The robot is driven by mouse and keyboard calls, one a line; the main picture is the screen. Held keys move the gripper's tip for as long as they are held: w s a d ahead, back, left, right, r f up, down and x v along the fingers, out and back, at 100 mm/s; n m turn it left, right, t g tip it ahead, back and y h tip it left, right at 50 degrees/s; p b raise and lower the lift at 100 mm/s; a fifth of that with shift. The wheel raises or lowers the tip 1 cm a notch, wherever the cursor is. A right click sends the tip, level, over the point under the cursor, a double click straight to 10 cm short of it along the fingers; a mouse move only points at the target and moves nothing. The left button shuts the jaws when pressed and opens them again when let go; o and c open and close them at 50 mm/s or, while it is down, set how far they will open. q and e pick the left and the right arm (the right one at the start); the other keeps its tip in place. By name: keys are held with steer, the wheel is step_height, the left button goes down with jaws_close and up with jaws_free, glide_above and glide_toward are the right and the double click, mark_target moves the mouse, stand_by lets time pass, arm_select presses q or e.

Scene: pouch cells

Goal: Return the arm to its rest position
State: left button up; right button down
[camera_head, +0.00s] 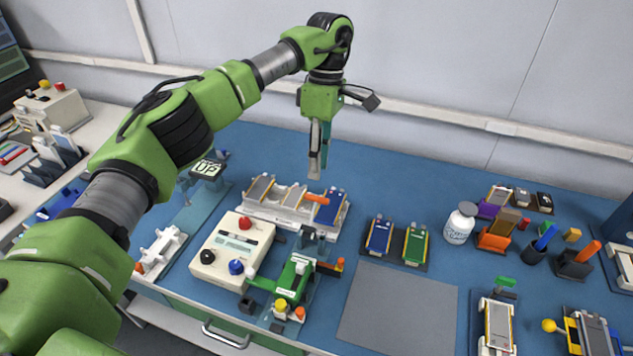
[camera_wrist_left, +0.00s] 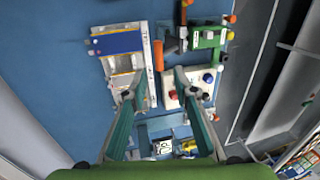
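My left arm reaches in from the left in the head view. Its gripper (camera_head: 316,165) hangs down above the back of the blue bench mat, above and behind the white cell tray (camera_head: 262,213). In the left wrist view the two fingers of this gripper (camera_wrist_left: 156,82) stand apart with nothing held between them. The tray (camera_wrist_left: 138,62) and part of the white control box (camera_wrist_left: 203,78) lie below the fingers. The tray holds grey cells and a blue pouch cell (camera_head: 330,207). My right gripper is in neither view.
The control box (camera_head: 230,247) and a green clamp fixture (camera_head: 293,278) stand in front of the tray. A white bottle (camera_head: 461,223) and small holders stand at the right. A bare grey mat (camera_head: 398,310) lies at the front. The back of the bench mat (camera_head: 400,165) is clear.

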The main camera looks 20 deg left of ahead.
arm_select(q)
steer(key=shift+v, duration=1.2)
